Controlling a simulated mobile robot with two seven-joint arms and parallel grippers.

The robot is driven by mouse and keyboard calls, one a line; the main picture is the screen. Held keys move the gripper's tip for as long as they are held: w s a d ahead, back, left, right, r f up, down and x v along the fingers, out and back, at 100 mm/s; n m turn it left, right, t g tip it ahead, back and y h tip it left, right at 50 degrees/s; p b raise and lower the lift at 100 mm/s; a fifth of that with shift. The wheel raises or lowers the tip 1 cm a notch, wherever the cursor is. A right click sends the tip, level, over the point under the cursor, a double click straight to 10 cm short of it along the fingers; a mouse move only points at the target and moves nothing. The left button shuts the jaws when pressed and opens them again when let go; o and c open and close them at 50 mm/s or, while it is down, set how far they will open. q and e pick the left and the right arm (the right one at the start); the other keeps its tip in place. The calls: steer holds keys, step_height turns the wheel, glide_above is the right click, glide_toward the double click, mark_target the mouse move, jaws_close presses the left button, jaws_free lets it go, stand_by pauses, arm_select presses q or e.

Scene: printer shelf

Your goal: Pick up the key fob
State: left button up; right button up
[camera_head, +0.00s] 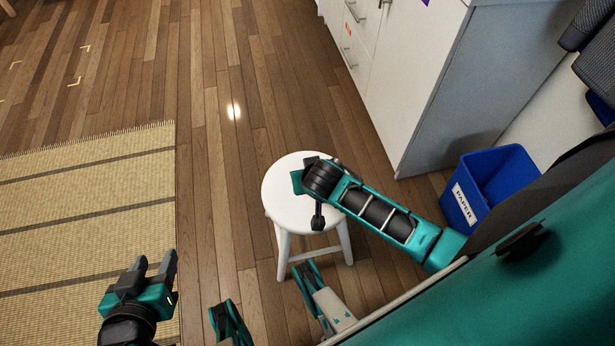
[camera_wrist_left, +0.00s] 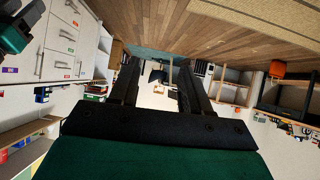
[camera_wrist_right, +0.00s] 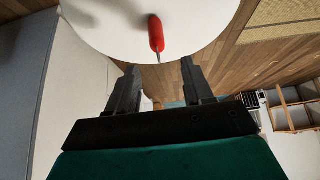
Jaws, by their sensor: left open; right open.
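A small red item (camera_wrist_right: 156,34) with a thin grey tip lies on the white round stool (camera_head: 283,188). It shows only in the right wrist view and may be the key fob; my right arm hides it in the head view. My right gripper (camera_wrist_right: 160,65) is open and empty, with the red item just beyond its fingertips and roughly between them in that view. I cannot tell the exact height gap. My left gripper (camera_head: 155,260) is open and empty over the floor near the woven mat, well away from the stool.
A blue paper bin (camera_head: 490,185) and a white cabinet (camera_head: 415,85) stand to the right of the stool. A woven mat (camera_head: 85,215) lies at the left. The wooden floor (camera_head: 225,140) between mat and stool is clear.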

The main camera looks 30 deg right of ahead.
steer(key=b+x, duration=0.1)
steer(key=x, duration=0.1)
steer(key=b+x, duration=0.1)
steer(key=x, duration=0.2)
steer(key=shift+s+f+b, duration=0.15)
steer(key=shift+s+b, duration=0.1)
steer(key=shift+b, duration=0.1)
steer(key=shift+c, duration=0.5)
jaws_close()
